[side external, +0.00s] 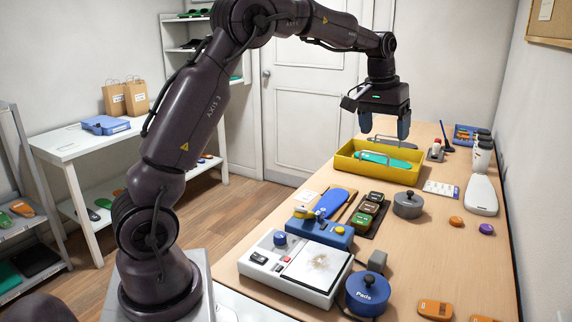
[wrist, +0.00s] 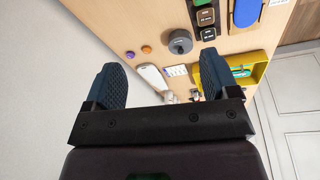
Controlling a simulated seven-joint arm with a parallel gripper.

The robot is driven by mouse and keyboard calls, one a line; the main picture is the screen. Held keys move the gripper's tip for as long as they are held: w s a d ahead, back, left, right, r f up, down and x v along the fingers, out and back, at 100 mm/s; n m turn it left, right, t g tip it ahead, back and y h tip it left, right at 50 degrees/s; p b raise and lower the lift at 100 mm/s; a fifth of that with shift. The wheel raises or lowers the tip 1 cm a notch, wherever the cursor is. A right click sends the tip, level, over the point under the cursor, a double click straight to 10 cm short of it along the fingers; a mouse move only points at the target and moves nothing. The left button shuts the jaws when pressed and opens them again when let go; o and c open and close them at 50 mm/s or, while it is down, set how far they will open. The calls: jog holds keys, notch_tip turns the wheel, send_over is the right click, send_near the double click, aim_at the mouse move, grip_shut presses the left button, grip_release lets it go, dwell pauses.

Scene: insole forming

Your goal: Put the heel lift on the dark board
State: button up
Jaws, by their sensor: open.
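The dark board (side external: 383,217) lies on the table left of the grey round pot, with several small labelled blocks (side external: 369,207) in a row on it. They also show at the top of the wrist view (wrist: 206,17). I cannot tell for sure which piece is the heel lift; an orange piece (side external: 435,309) with a dark mark lies flat at the near right of the table. My gripper (side external: 385,128) is open and empty, fingers down, above the yellow tray and well apart from the board. In the wrist view its two fingers (wrist: 162,68) are spread wide.
The yellow tray (side external: 345,168) with handles holds a green insole (side external: 388,160). The grey pot (side external: 407,205), blue round pot (side external: 367,293) and white machine (side external: 320,291) stand nearby. A white scale-like device (side external: 481,196) stands by the right wall.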

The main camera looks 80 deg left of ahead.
jog(key=s+d+r+m+t, duration=0.1)
jog(key=s+d+r+m, duration=0.15)
jog(key=s+d, duration=0.4)
jog(key=s+d+r+m+t, duration=0.1)
jog(key=s+d+r, duration=0.35)
jog(key=s, duration=0.25)
jog(key=s+d+f+m, duration=0.1)
jog(key=s+d+f, duration=0.1)
jog(key=s, duration=0.4)
jog(key=s+d+f+m+t, duration=0.1)
jog(key=s+d+f, duration=0.2)
jog(key=s, duration=0.4)
jog(key=shift+s+d+f+m, duration=0.15)
jog(key=shift+s+d+m, duration=0.15)
jog(key=shift+d+m, duration=0.1)
